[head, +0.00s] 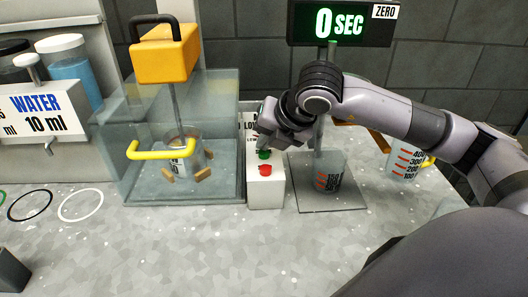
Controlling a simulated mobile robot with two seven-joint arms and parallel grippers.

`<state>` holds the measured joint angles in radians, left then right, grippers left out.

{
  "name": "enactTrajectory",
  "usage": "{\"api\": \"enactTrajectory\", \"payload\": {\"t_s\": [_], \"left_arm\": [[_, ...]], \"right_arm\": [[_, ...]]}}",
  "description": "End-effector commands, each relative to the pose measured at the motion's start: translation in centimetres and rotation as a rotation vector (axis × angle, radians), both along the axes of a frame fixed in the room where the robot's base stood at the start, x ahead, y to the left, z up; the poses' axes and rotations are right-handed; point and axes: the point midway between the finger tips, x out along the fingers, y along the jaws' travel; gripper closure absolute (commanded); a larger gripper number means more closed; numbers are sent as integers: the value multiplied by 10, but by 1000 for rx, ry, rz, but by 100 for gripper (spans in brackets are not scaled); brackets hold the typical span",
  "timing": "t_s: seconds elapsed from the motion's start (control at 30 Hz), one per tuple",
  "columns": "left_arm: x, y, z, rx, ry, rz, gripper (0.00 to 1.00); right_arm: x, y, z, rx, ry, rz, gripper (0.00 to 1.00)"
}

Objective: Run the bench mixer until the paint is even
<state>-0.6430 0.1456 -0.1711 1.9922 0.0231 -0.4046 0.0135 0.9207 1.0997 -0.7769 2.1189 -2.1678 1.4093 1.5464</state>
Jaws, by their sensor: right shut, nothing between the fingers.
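The bench mixer has an orange head (165,56) with a black handle, and its shaft runs down into a labelled cup (184,160). The cup stands between tan blocks inside a clear guard (222,118) with a yellow handle (160,149). Whether the paint in it is even cannot be told. A white control box (266,192) beside the guard carries a green button (264,154) and a red button (265,170). My right gripper (261,142) is shut and empty, pointing down just above the green button. Contact is unclear. My left gripper is not in view.
A display (338,23) reads 0 SEC. A graduated beaker (329,172) stands on a plate (333,205) right of the control box, and another beaker (404,162) stands farther right. A water dispenser (38,112) is at left.

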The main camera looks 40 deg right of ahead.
Motion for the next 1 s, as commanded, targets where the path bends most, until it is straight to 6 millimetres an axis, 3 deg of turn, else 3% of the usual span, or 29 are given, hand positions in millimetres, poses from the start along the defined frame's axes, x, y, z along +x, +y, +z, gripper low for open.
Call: {"api": "enactTrajectory", "payload": {"t_s": [0.57,1.0], "left_arm": [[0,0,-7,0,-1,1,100],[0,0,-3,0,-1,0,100]], "right_arm": [[0,0,-7,0,2,0,100],[0,0,0,0,4,0,100]]}}
